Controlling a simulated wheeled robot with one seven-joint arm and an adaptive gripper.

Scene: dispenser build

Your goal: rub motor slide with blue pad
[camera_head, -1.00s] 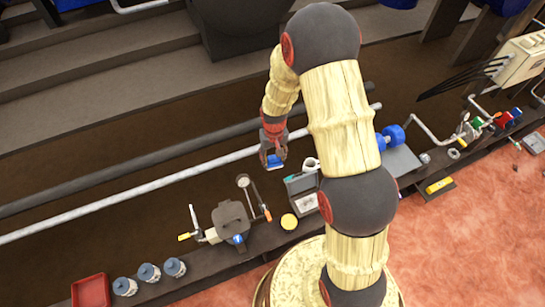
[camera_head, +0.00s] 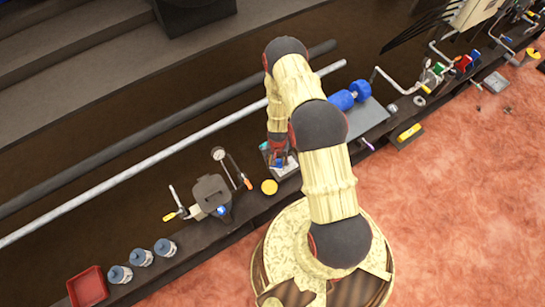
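My gripper (camera_head: 279,159) points down over a small grey tray (camera_head: 289,171) on the dark bench ledge. It is shut on the blue pad (camera_head: 278,164), of which only a small part shows. The pad is low over the tray; I cannot tell whether it touches anything in it. A blue motor-like body with two rounded ends (camera_head: 349,95) lies beside a grey plate (camera_head: 367,119), right of my gripper. I cannot tell for sure which part is the motor slide.
A yellow round lid (camera_head: 269,187) lies just left of the tray. A dark clamp device (camera_head: 212,193), a gauge (camera_head: 218,154), several blue-topped jars (camera_head: 141,257) and a red tray (camera_head: 88,287) stand further left. A long pale pipe (camera_head: 150,166) runs behind.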

